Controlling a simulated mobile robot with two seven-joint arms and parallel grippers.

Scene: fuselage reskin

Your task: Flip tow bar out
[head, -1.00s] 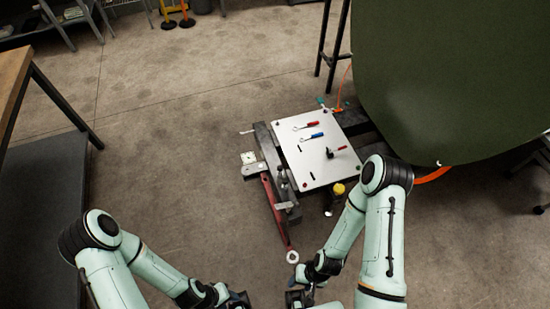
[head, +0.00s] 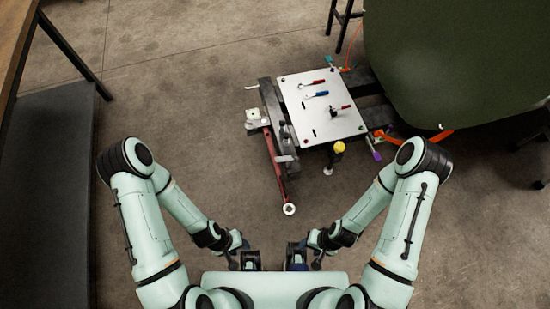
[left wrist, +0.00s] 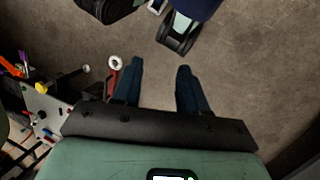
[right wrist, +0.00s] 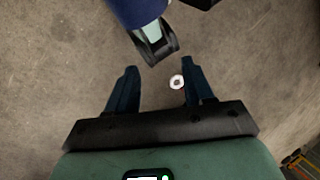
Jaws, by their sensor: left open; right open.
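The red tow bar (head: 276,166) runs along the left side of the low cart, and its ring end (head: 289,209) points toward me, near the floor. The ring also shows in the left wrist view (left wrist: 115,62), left of the fingers, and in the right wrist view (right wrist: 177,82), beyond the fingers and beside the right one. My left gripper (head: 250,259) is open and empty, near my body. My right gripper (head: 296,257) is open and empty, just right of it. Both are apart from the tow bar, on my side of the ring.
The cart's white top plate (head: 322,106) carries red and blue handled tools. A yellow-topped part (head: 339,147) stands at its near edge. A large dark green panel (head: 460,60) is at the right. A workbench (head: 50,190) stands at the left. The floor between is clear.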

